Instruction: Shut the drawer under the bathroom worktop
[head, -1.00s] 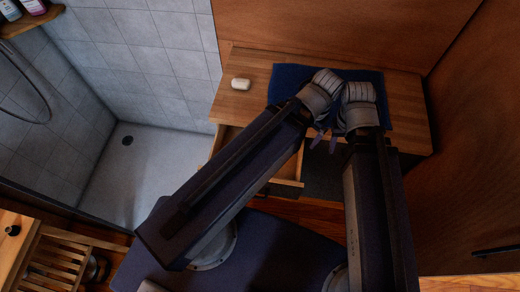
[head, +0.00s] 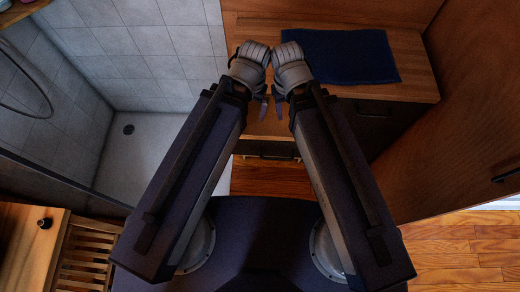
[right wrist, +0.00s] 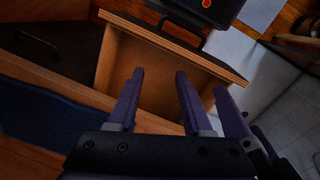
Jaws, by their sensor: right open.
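The wooden drawer (head: 255,146) under the worktop (head: 424,88) is pulled out, with a dark handle on its front. In the right wrist view its empty-looking inside and raised side walls (right wrist: 215,62) show, and the handle (right wrist: 168,20) lies at the far side. My right gripper (head: 278,108) is open, pointing down over the drawer area near the worktop's front edge. My left gripper (head: 263,108) is close beside it, fingers pointing down; its opening is unclear. Neither gripper visibly holds anything. The arms hide part of the drawer and worktop.
A dark blue towel (head: 340,56) lies on the worktop, right of my grippers. A tiled shower with a white floor (head: 140,160) is at the left. A wooden slatted piece (head: 85,255) stands at the lower left. A brown wall or door (head: 460,130) bounds the right.

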